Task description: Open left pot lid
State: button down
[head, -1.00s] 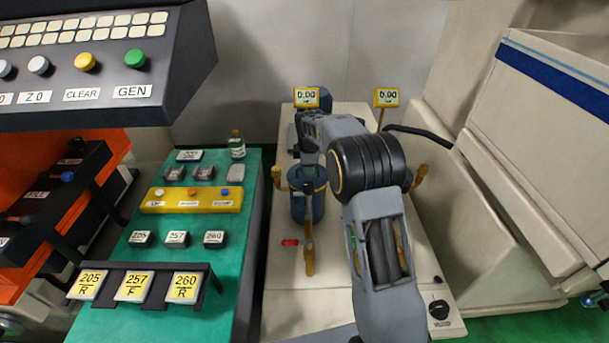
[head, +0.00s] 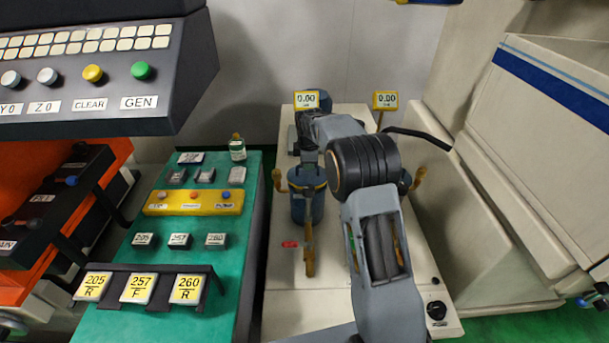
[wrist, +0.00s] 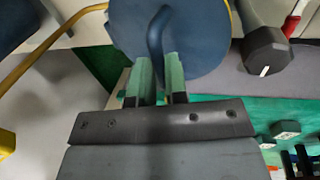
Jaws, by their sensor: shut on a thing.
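The left pot (head: 308,208) is a blue cylinder with brass-coloured side handles, standing on the pale machine top in the head view. My gripper (wrist: 160,78) is shut on the dark blue curved handle (wrist: 156,40) of a round blue lid (wrist: 195,45) in the wrist view. Its green fingers stand on either side of the handle. The right pot is mostly hidden behind my arm.
Two yellow displays (head: 306,100) (head: 385,100) stand at the back. A green bench (head: 210,262) with labelled blocks lies on the left, and a dark button console (head: 100,75) hangs above it. A pale cabinet (head: 500,200) bounds the right.

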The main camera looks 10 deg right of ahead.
jog(key=shift+w+d+r, duration=0.1)
jog(key=shift+w+r, duration=0.2)
jog(key=shift+w, duration=0.1)
jog(key=shift+p, duration=0.35)
jog(key=shift+w+d+r+p, duration=0.15)
jog(key=shift+w+r+p, duration=0.45)
jog(key=shift+w+p, duration=0.45)
jog(key=shift+w+d+r+p, duration=0.1)
jog(key=shift+w+r+p, duration=0.15)
jog(key=shift+p, duration=0.4)
jog(key=shift+w+d+r+p, duration=0.15)
jog(key=shift+w+r+p, duration=0.05)
jog(key=shift+w+p, duration=0.6)
